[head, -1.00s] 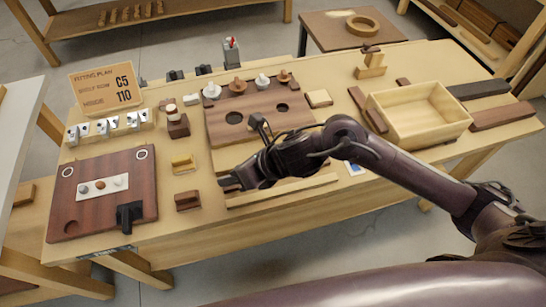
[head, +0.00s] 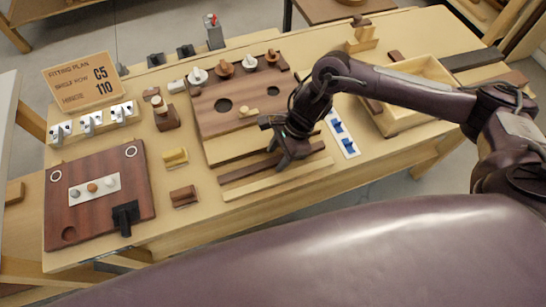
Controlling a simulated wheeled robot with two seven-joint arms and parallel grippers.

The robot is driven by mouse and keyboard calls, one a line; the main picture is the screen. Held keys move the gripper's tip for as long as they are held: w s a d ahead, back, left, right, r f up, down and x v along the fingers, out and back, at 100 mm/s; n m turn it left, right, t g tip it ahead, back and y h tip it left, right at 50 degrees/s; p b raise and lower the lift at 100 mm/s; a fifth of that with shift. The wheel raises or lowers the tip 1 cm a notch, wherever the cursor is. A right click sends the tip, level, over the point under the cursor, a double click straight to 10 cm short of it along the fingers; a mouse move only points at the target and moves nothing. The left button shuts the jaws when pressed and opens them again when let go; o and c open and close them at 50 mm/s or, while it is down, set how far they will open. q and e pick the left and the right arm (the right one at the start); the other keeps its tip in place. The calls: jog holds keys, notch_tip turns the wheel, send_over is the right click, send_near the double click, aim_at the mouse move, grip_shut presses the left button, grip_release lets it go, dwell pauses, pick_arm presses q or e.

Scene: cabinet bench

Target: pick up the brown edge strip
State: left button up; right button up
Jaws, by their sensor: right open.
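The brown edge strip (head: 245,171) is a long, thin dark bar lying flat on the bench, in front of the drilled brown board. A pale strip (head: 262,184) lies parallel to it, on its near side. My right gripper (head: 277,145) is open, above or at the middle of the brown strip, and hides part of it. I cannot tell how high its fingers are over the strip, or whether they touch it. Both ends of the strip show on either side of the gripper. My left gripper is out of view.
The drilled board (head: 205,114), with knobs along its far edge, lies behind the strip. A white card with blue pieces (head: 342,133) and a wooden tray (head: 392,124) are to the right. Small yellow (head: 175,157) and brown (head: 183,196) blocks sit left. A dark red panel (head: 90,215) is farther left.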

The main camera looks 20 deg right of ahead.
jog(key=shift+a+f, duration=0.2)
jog(key=shift+f, duration=0.4)
grip_shut()
jog(key=shift+r, duration=0.15)
